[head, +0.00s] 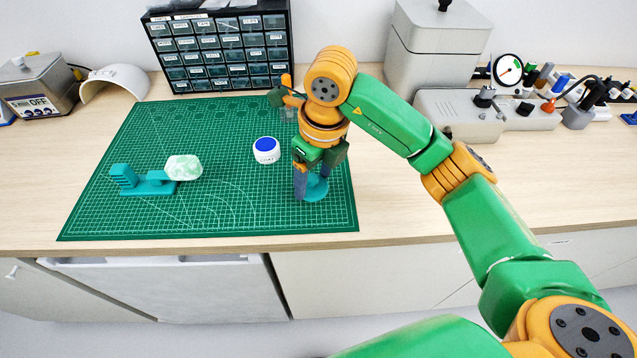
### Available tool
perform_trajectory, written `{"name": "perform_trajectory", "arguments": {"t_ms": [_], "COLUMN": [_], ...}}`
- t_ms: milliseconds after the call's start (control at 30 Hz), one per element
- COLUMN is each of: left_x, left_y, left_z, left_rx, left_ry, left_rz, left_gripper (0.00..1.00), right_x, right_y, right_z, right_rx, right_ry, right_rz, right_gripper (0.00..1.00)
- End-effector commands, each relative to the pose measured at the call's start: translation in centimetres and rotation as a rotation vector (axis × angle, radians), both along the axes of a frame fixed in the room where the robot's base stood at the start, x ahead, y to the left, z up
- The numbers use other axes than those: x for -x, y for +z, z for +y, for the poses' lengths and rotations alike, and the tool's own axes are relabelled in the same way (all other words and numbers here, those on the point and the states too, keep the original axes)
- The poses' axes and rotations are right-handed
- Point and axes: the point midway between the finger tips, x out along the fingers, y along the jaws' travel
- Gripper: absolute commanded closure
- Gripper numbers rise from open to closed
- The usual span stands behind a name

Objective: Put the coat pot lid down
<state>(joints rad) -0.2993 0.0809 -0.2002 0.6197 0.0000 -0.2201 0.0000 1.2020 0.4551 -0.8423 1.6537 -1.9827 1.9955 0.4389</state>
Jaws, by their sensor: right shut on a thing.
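The coat pot (266,157) is a small white jar with a blue round top face and dark lettering on its side. It stands upright on the green cutting mat (225,215), right of its middle. My right gripper (311,190) points down to the right of the pot, apart from it, low over the mat's right side. It is shut on the coat pot lid, which its fingers mostly hide. A teal round piece (316,189) shows at and behind the fingertips; whether it touches them I cannot tell. My left gripper is not in view.
A teal stepped stand (140,181) and a pale green lump (183,167) are on the mat's left. A drawer cabinet (220,50) stands behind. A grey machine (460,115) and several tools stand at the back right. The mat's front is clear.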

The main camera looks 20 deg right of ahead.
Motion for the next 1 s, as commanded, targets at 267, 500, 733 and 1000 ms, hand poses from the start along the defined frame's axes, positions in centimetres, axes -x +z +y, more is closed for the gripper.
{"name": "perform_trajectory", "arguments": {"t_ms": [267,500,733,1000], "left_x": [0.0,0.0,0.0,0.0], "left_y": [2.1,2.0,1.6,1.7], "left_z": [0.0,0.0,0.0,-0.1], "left_rx": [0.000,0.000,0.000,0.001], "left_ry": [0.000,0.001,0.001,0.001], "left_rz": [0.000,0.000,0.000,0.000], "left_gripper": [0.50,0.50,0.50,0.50], "right_x": [-1.4,-1.6,-1.5,-1.5], "right_y": [-4.0,-5.2,-5.5,-5.4], "right_z": [-1.0,-1.0,-0.9,-0.9], "right_rx": [0.000,0.001,0.000,0.000], "right_ry": [0.002,0.003,0.003,0.002], "right_rz": [0.004,-0.004,-0.002,-0.002], "right_gripper": [0.81,0.81,0.18,0.00]}}
